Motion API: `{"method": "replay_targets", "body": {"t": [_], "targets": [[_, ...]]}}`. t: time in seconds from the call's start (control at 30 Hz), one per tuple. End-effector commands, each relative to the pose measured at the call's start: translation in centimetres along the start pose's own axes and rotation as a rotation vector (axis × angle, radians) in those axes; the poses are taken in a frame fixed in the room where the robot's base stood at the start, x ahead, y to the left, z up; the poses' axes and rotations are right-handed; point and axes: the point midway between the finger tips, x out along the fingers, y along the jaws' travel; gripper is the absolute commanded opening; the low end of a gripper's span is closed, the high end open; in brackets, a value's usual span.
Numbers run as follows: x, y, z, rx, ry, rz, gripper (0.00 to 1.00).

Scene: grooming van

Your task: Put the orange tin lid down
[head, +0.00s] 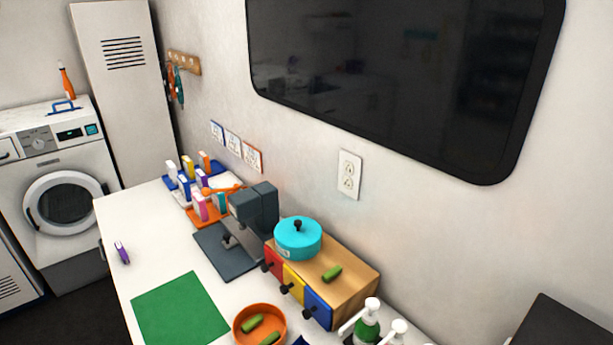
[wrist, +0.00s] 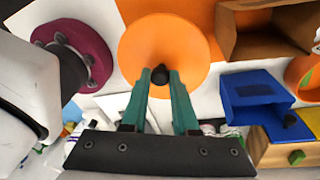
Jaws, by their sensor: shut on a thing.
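The orange tin lid (wrist: 165,35) is a round disc with a black knob (wrist: 160,75) in the wrist view. My gripper (wrist: 160,82) has teal fingers closed on this knob, so the lid is in its grip. Neither the lid nor my gripper can be made out in the head view.
The head view shows a white counter with a green mat (head: 180,312), an orange bowl (head: 260,325) holding green pieces, a wooden drawer unit (head: 350,282) bearing a turquoise pot (head: 298,238), and a dark machine (head: 228,250). Bare counter lies around a purple item (head: 122,252).

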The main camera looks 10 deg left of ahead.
Motion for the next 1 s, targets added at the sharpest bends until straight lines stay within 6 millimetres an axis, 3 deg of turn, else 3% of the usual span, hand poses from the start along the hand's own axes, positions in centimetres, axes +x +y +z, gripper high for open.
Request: {"method": "replay_targets", "body": {"t": [0.1, 0.3, 0.4, 0.6, 0.93, 0.97, 1.0], "targets": [[1.3, -0.1, 3.2, -0.007, 0.003, 0.003, 0.0], [2.6, -0.4, 6.5, 0.0, 0.0, 0.0, 0.0], [3.1, -0.4, 7.1, 0.002, 0.001, 0.001, 0.0], [6.5, -0.8, 7.6, 0.002, 0.002, 0.003, 0.0], [7.0, -0.9, 7.7, 0.002, 0.0, 0.0, 0.0], [7.0, -0.9, 7.7, 0.002, 0.0, 0.0, 0.31], [7.0, -0.9, 7.7, 0.002, 0.0, 0.0, 0.39]]}}
